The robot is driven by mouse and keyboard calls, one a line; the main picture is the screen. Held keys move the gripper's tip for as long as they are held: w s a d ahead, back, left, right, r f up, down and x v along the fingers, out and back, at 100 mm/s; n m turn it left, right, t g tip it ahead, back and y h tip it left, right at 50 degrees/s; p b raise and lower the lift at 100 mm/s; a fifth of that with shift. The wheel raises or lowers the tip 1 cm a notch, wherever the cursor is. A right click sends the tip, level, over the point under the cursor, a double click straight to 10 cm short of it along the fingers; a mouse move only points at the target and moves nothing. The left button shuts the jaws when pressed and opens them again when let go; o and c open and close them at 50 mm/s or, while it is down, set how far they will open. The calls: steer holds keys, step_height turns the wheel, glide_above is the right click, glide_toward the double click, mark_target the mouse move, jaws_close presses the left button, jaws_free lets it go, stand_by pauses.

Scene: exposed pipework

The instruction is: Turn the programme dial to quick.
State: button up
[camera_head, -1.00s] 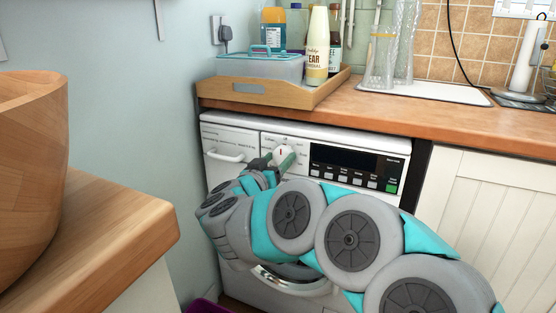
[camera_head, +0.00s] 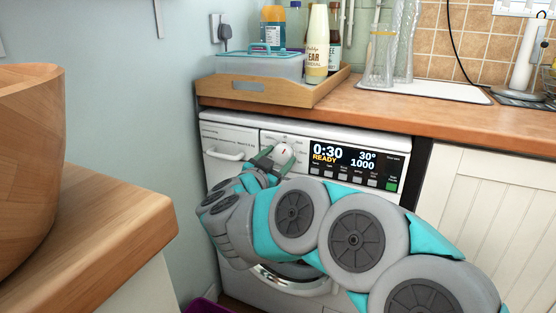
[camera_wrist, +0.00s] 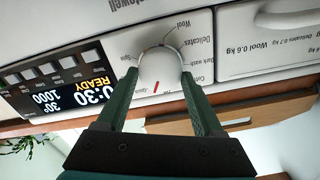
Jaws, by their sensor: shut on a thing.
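The programme dial (camera_head: 284,151) is a round white knob with a red mark, on the upper front of the white washing machine (camera_head: 232,136). In the wrist view the dial (camera_wrist: 160,66) sits between the two green fingers of my gripper (camera_wrist: 160,78), which is shut on it. The red mark is at the picture's bottom side of the dial, tilted slightly, near a small label that looks like "Quick". Labels such as "Wool" and "Delicates" ring the dial. The display (camera_head: 345,156) is lit and reads 0:30, READY, 30° and 1000.
A drawer with a handle (camera_head: 224,154) is left of the dial. A wooden tray (camera_head: 260,92) with a lidded box and bottles stands on the worktop (camera_head: 400,108) above. A wooden counter (camera_head: 110,205) with a large bowl (camera_head: 30,160) is at the near left.

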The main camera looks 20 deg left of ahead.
steer(key=shift+m, duration=0.9)
steer(key=shift+b, duration=0.3)
steer(key=o, duration=1.4)
steer(key=s, duration=0.7)
steer(key=shift+s+a, duration=0.25)
steer(key=shift+s, duration=0.15)
